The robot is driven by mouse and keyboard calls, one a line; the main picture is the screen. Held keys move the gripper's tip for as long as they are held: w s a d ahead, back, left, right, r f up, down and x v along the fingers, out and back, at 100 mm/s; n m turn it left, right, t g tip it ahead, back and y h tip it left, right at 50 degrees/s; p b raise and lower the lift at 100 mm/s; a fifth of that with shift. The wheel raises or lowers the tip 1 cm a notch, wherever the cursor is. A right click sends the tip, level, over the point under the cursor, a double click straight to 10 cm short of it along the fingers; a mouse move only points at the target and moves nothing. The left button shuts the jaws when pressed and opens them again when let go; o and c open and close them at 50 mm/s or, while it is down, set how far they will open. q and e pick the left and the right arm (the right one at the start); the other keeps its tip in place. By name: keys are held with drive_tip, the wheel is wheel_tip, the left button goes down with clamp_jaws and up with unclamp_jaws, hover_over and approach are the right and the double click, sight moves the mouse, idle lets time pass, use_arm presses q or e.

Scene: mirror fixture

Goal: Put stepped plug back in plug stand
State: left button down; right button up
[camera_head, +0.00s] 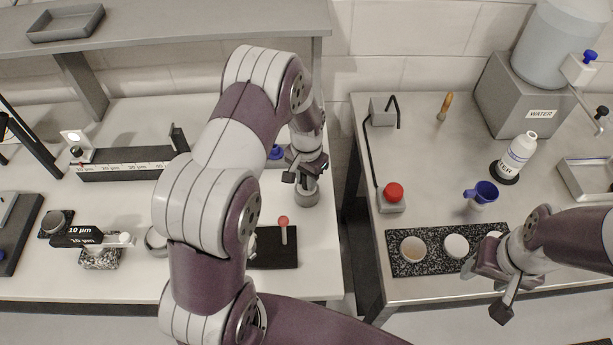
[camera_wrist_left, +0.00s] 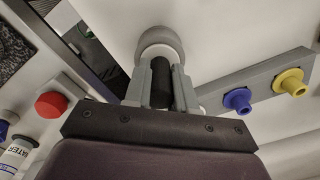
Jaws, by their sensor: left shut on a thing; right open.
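My left gripper (camera_head: 304,172) is shut on the stepped plug, whose black shaft (camera_wrist_left: 161,84) shows between the fingers in the left wrist view. A wider grey round part (camera_wrist_left: 160,42) lies beyond the fingertips. It shows as a grey cylinder (camera_head: 306,194) below the gripper in the head view, at the left bench's right edge; I cannot tell whether it touches the bench. A grey bar, seemingly the plug stand (camera_wrist_left: 264,88), holds a blue plug (camera_wrist_left: 237,100) and a yellow plug (camera_wrist_left: 290,83). My arm hides most of it in the head view. My right gripper (camera_head: 486,290) is open and empty.
A black plate (camera_head: 275,258) with a red-tipped pin (camera_head: 283,222) lies in front of the left gripper. A gap separates the two benches.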

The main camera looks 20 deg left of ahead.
use_arm(q)
drive_tip(key=c, duration=0.8)
unclamp_jaws()
drive_tip(key=shift+c, duration=0.2)
drive_tip(key=shift+r, duration=0.35)
wheel_tip(320, 180, up, 11)
drive_tip(key=b, duration=0.2)
drive_tip(key=shift+r+b, duration=0.1)
drive_tip(key=shift+b, duration=0.3)
drive_tip(key=s+d+n+t, duration=0.1)
drive_tip(key=s+d, duration=0.3)
drive_tip(key=s, duration=1.2)
drive_tip(key=shift+n, duration=0.7)
